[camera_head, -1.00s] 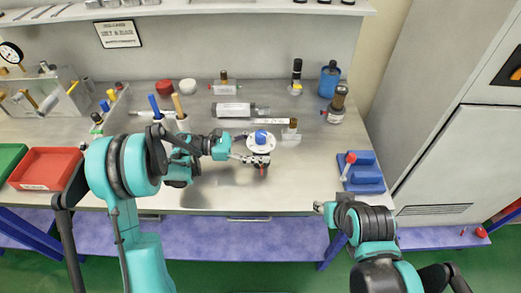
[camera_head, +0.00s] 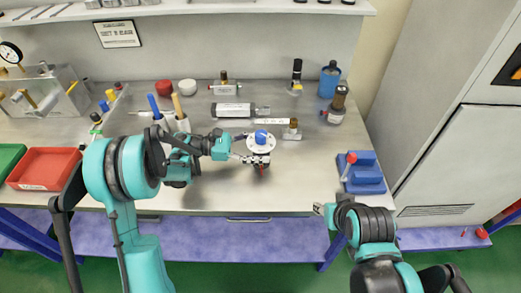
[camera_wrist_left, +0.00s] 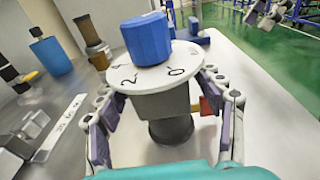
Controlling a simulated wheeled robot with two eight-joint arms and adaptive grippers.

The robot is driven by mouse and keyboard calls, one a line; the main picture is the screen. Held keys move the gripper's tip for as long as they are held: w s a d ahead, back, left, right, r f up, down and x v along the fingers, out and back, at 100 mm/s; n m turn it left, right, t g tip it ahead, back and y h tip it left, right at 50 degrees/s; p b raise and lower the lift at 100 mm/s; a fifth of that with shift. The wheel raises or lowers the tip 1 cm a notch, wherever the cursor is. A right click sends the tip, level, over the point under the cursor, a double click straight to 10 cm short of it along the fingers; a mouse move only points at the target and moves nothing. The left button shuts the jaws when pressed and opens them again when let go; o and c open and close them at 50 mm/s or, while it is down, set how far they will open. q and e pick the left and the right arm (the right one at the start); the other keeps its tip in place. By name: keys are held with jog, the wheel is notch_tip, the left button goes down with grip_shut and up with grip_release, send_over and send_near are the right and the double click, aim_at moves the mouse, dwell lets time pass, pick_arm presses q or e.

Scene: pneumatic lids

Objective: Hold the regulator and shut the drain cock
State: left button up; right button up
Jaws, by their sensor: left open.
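The regulator (camera_head: 262,146) stands upright on the bench, with a blue knob on top and a white numbered dial plate. In the left wrist view the regulator (camera_wrist_left: 160,103) shows a grey block body over a dark round lower part. A small red and yellow part (camera_wrist_left: 208,102), possibly the drain cock, shows at its right side, partly behind a finger. My left gripper (camera_head: 248,159) is open, with its fingers on either side of the regulator; in the wrist view gaps show beside the body. My right gripper (camera_head: 322,209) is off the bench's front edge, its fingers too small to judge.
A blue block fixture (camera_head: 363,172) with a red-tipped lever is at the bench's right. A red tray (camera_head: 44,168) is at left. The front right bench surface is clear.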

pick_arm(q)
jog(key=c, duration=1.1)
jog(key=shift+f, duration=0.15)
dwell(0.4)
pick_arm(e)
jog(key=c, duration=0.3)
jog(key=w+a+r+t, duration=0.1)
jog(key=w+a+r, duration=0.15)
jog(key=a, duration=0.65)
jog(key=w+a+r+t, duration=0.15)
jog(key=w+a, duration=0.25)
jog(key=a, duration=0.4)
pick_arm(q)
jog(key=shift+s, duration=0.1)
pick_arm(e)
jog(key=shift+g, duration=0.35)
jog(key=x, duration=1.1)
jog(key=shift+w+a+r, duration=0.1)
jog(key=shift+w+a, duration=0.15)
jog(key=shift+a, duration=0.05)
